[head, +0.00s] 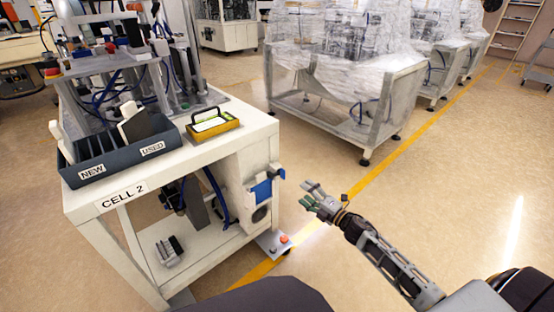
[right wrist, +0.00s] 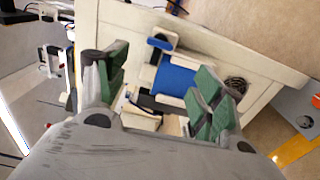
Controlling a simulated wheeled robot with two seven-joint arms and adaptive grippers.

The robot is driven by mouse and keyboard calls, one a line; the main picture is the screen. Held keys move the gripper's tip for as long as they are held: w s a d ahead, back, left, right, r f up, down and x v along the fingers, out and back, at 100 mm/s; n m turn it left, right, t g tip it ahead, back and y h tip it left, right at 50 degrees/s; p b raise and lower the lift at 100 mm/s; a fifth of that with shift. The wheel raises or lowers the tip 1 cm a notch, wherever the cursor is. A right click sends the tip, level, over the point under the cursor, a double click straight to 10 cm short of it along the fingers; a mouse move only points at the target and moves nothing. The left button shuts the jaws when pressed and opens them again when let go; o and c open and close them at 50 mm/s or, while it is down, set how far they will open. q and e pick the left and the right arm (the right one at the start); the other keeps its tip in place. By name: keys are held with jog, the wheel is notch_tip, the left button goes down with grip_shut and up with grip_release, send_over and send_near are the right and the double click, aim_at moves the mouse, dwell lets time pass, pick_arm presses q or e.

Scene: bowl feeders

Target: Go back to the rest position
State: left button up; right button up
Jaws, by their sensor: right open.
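My right gripper (head: 318,199) is in the lower middle of the head view, above the floor to the right of the CELL 2 bench (head: 245,147). Its green-padded fingers are apart with nothing between them, as the right wrist view (right wrist: 158,95) also shows. The fingers point toward the side of the bench, where a blue part (right wrist: 172,78) sits in a white housing; the gripper is clear of it. My left gripper does not show in either view.
On the bench are a dark bin (head: 120,160) labelled NEW and USED, with white pieces in it, and a yellow-framed tray (head: 213,127). A foot plate with a red button (head: 283,239) lies by the bench. Plastic-wrapped machines (head: 345,75) stand behind.

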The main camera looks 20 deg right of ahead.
jog(key=d+f+m+g+h, duration=0.3)
jog(key=d+m+h, duration=0.55)
jog(key=m, duration=0.45)
jog(key=s+a+f+m+g+y, duration=0.3)
jog(key=s+a+g, duration=0.1)
jog(key=s+a, duration=0.75)
jog(key=s+a+f+m+g+y, duration=0.25)
jog(key=s+a, duration=0.55)
jog(key=a, duration=0.7)
pick_arm(q)
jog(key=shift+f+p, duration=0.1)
jog(key=shift+p, duration=0.4)
pick_arm(e)
jog(key=s+a+f+m+g, duration=0.1)
jog(key=s+a+f+g, duration=0.1)
jog(key=s, duration=0.5)
notch_tip(320, 180, down, 2)
jog(key=shift+s+a+f, duration=0.15)
jog(key=shift+a+f, duration=0.05)
jog(key=shift+a, duration=0.35)
